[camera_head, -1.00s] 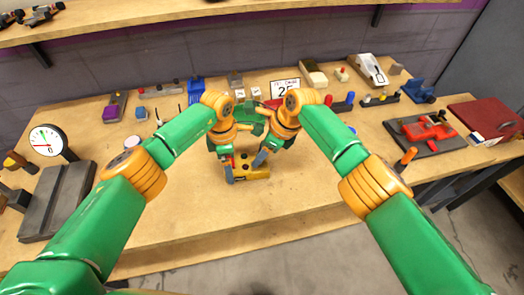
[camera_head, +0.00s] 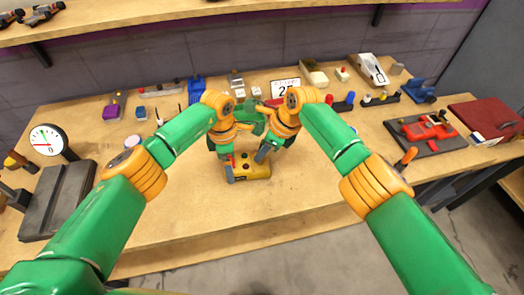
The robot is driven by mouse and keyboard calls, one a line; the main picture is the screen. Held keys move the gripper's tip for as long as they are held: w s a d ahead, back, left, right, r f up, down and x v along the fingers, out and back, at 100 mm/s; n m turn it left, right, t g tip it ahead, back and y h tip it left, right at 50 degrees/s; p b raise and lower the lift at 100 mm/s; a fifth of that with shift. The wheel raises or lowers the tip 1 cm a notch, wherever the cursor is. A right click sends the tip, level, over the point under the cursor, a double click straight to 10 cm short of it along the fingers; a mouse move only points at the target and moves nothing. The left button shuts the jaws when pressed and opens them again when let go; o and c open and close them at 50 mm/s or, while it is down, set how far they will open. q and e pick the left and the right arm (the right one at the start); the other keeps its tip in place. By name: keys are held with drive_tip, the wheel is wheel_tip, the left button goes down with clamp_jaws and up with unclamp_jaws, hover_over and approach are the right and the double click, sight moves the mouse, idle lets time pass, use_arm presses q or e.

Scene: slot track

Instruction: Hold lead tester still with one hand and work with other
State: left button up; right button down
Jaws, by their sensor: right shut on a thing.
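A small yellow block with dark spots on top (camera_head: 256,171), which looks like the lead tester, is on the bench in front of me. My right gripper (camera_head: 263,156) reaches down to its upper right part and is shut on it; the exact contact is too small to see. My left gripper (camera_head: 229,170) is at the block's left end, pointing down. A small red bit shows beside its fingers. I cannot tell whether the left jaws are open or shut. My wrists hide part of the area behind the block.
A dial gauge (camera_head: 48,140) and a dark grey slab (camera_head: 60,200) stand at the left. A number card (camera_head: 285,87) and several small items line the back. A red part on a dark board (camera_head: 428,132) lies at the right. The front of the bench is clear.

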drive_tip(key=shift+r, duration=1.95)
use_arm(q)
drive_tip(key=o, duration=0.9)
drive_tip(key=shift+o, duration=0.2)
wheel_tip(320, 180, up, 8)
drive_tip(key=shift+f, duration=0.2)
drive_tip(key=shift+r, duration=0.3)
use_arm(e)
drive_tip(key=shift+f, duration=0.15)
